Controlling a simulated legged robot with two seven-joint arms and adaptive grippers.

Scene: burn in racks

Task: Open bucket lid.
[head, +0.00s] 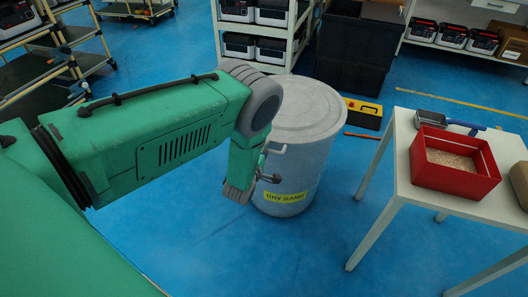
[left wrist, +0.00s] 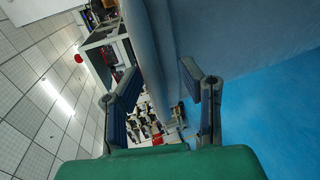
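The bucket (head: 310,150) is a large pale grey drum with a yellow "DRY SAND" label, standing upright on the blue floor. Its round lid (head: 305,103) lies flat on top, closed. A light grey bar like a handle (head: 276,149) shows at the near left of the drum, close to my gripper. My left gripper (head: 254,186) points down beside the drum's left side, below the lid. My right gripper is not in view.
A white table (head: 408,190) at the right carries a red box (head: 452,160) of granular material and a scoop (head: 430,118). A yellow-black toolbox (head: 363,113) and black crates (head: 355,50) stand behind the drum. Shelves line the back. Floor in front is clear.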

